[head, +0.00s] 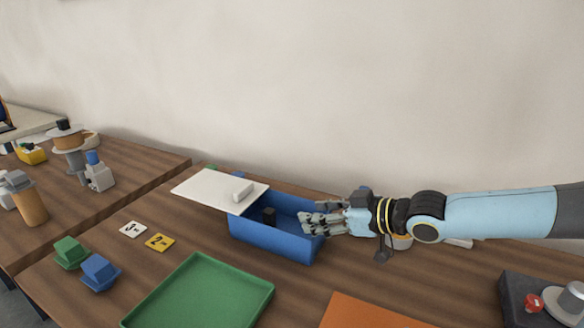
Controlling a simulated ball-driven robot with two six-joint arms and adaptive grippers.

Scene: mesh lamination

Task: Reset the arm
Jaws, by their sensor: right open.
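My right arm comes in from the right, and my right gripper (318,217) is open at the right end of a blue box (278,238). I cannot tell whether its fingers touch the box rim. A white lid (212,189) with a small white handle lies across the box's left part and juts out past it to the left. A small dark object (269,216) shows inside the open part of the box. My left gripper is not in view.
A green tray (205,295) and an orange sheet (360,315) lie in front. Green (70,252) and blue (99,271) blocks sit at left, near number cards (160,242). A control box with a red button (533,303) stands at right.

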